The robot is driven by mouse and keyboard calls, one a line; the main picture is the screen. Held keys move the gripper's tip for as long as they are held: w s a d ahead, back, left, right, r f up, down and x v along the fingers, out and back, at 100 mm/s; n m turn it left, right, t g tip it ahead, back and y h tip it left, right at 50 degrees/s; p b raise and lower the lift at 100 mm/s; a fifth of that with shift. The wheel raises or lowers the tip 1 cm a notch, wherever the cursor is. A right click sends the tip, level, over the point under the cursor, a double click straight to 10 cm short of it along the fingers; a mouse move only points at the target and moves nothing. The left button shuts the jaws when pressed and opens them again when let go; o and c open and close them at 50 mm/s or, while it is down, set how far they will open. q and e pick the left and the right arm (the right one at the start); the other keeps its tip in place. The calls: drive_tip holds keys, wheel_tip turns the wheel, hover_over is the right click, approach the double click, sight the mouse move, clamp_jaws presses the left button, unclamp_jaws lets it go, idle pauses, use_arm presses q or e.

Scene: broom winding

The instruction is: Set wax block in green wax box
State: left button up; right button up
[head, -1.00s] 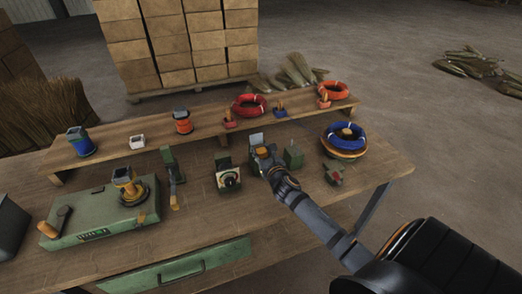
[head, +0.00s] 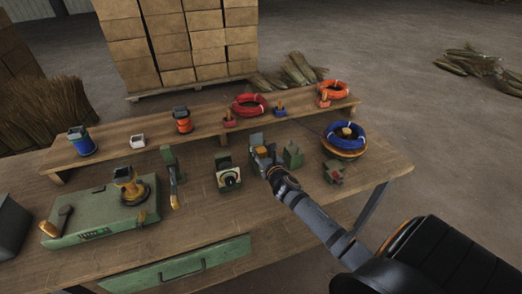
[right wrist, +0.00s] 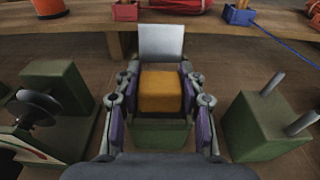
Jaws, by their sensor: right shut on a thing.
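The wax block (right wrist: 161,92) is an orange-yellow cube between the fingers of my right gripper (right wrist: 160,100). It also shows small in the head view (head: 262,150). My right gripper (head: 265,157) is shut on it from both sides. The green wax box (right wrist: 160,135) lies directly under the block in the right wrist view. Its upright grey lid (right wrist: 161,42) stands behind the block, and the lid shows in the head view too (head: 256,138). Whether the block rests inside the box or is just above it, I cannot tell. My left gripper is not in view.
A green block with two pegs (right wrist: 268,125) stands close to the right of the box. A green device with a dark knob (head: 229,178) stands to the left. A raised shelf (head: 205,131) with coils and pots runs behind.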

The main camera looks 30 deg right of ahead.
drive_tip(key=shift+f+b, duration=0.35)
drive_tip(key=shift+f, duration=0.15)
drive_tip(key=o, duration=0.8)
drive_tip(key=shift+p+v, duration=0.3)
drive_tip(key=shift+v, duration=1.1)
drive_tip(key=v, duration=0.8)
drive_tip(key=shift+s+a+p, duration=0.1)
drive_tip(key=shift+s+p, duration=0.05)
drive_tip(key=shift+p, duration=0.2)
